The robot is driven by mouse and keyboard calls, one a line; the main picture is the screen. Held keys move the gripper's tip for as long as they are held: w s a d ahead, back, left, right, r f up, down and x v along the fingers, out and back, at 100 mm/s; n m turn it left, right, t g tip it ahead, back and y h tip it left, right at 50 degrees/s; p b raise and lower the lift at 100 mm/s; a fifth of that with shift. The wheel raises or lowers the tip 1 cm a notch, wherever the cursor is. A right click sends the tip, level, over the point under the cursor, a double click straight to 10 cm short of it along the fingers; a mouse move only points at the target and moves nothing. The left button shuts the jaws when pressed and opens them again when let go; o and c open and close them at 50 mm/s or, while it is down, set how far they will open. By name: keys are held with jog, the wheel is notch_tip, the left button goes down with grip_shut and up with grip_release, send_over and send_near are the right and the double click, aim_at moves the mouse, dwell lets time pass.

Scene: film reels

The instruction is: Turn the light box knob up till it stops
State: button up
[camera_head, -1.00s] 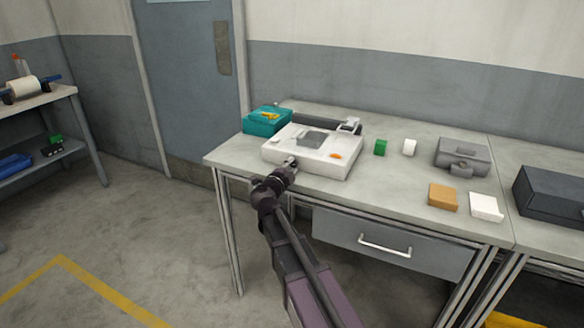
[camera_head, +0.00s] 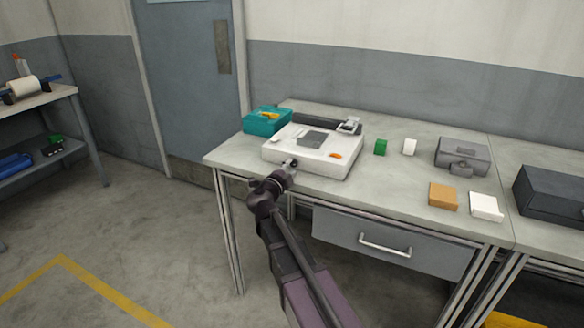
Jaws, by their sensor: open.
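The light box (camera_head: 283,154) is a white, low box on the left part of the grey workbench. A dark grey square panel and a small orange piece are on its top. A small dark and light knob-like detail (camera_head: 290,163) shows on its front face. My gripper (camera_head: 286,173) is just in front of and below that detail, and it is open. The fingers are small and dark here, so I cannot tell whether they touch the knob. The knob's turned position is too small to read.
A teal box (camera_head: 267,121) stands behind the light box at left. A green block (camera_head: 380,147), a white roll (camera_head: 409,147), a grey case (camera_head: 462,153), an orange block (camera_head: 442,196) and a white block (camera_head: 486,206) sit to the right. A drawer (camera_head: 390,241) hangs below the bench top.

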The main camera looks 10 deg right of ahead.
jog(key=v, duration=0.6)
jog(key=shift+s, duration=0.3)
